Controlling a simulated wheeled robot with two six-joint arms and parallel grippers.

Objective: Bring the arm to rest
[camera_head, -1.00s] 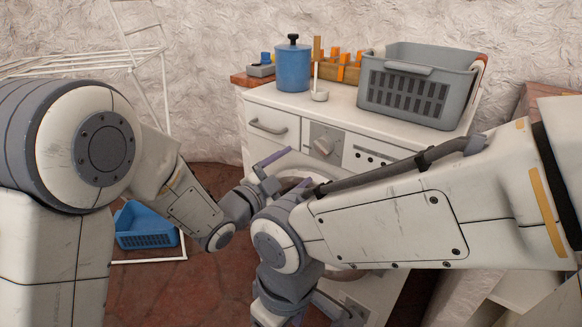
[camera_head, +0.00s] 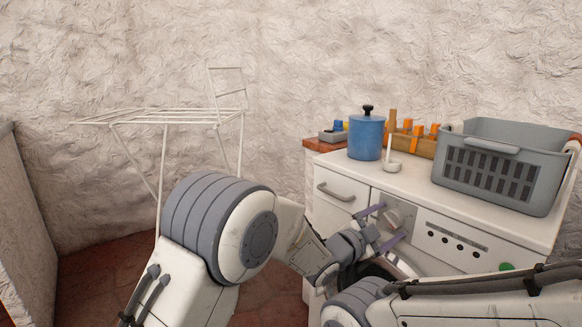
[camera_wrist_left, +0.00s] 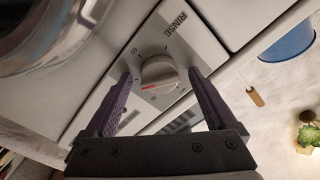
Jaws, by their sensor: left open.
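My left arm enters the head view from below and reaches to the washing machine's front. My left gripper (camera_head: 388,224) is open, its two purple fingers in front of the control panel. In the left wrist view the open fingers (camera_wrist_left: 160,76) lie on either side of the round dial (camera_wrist_left: 160,74). Nothing is held. I cannot tell whether a finger touches the dial. My right arm (camera_head: 450,305) crosses the lower right of the head view; its gripper is out of view.
The washing machine (camera_head: 337,215) bears a blue lidded canister (camera_head: 366,138), a small white ladle-like piece (camera_head: 392,166), a wooden rack (camera_head: 422,148) and a grey basket (camera_head: 500,165). A white wire drying rack (camera_head: 165,122) stands at left. Open floor lies below it.

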